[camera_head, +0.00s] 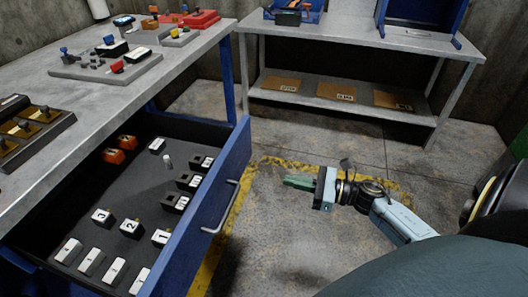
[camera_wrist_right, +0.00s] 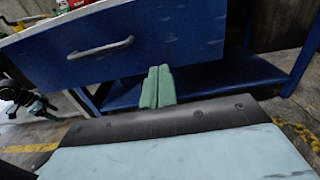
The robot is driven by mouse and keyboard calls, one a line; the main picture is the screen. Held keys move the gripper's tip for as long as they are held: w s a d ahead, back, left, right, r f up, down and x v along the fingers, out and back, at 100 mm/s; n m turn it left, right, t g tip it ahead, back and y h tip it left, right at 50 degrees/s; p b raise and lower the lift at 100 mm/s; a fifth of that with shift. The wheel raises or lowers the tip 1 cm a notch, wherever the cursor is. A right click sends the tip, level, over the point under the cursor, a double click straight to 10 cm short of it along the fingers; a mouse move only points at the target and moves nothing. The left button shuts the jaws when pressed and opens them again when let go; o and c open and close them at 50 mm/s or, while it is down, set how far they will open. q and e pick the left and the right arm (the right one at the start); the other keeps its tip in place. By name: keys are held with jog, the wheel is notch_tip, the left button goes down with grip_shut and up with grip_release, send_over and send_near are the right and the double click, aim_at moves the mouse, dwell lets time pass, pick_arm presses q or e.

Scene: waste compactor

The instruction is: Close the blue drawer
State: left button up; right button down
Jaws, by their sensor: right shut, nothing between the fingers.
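The blue drawer (camera_head: 236,165) is pulled out from under the grey workbench at the left, its dark inside showing. Its blue front carries a metal handle (camera_head: 221,208). Small black and white blocks and orange parts lie inside it. My right gripper (camera_head: 286,182) is to the right of the drawer front, apart from the handle, with its green fingers pointing toward the front. In the right wrist view the closed fingers (camera_wrist_right: 157,86) appear at the lower edge of the drawer front (camera_wrist_right: 180,45), right of the handle (camera_wrist_right: 100,47). Part of my left arm, apparently with its gripper (camera_wrist_right: 30,100), shows at the left edge there.
The workbench top (camera_head: 150,80) holds trays of switches and parts. A second bench (camera_head: 345,40) with a lower shelf (camera_head: 385,110) of brown cards stands at the back. The floor (camera_head: 275,240) between the drawer and my body is open, with yellow lines.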

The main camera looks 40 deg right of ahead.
aim_at(236, 169)
jog(key=x, duration=1.3)
jog(key=shift+b, duration=0.35)
pick_arm(q)
jog(key=shift+w+d+r, duration=0.25)
jog(key=shift+d+r, duration=0.1)
jog(key=shift+r, duration=0.2)
jog(key=shift+w+d+r, duration=0.2)
jog(key=shift+d+r, duration=0.1)
jog(key=shift+r, duration=0.25)
pick_arm(e)
jog(key=shift+w, duration=0.1)
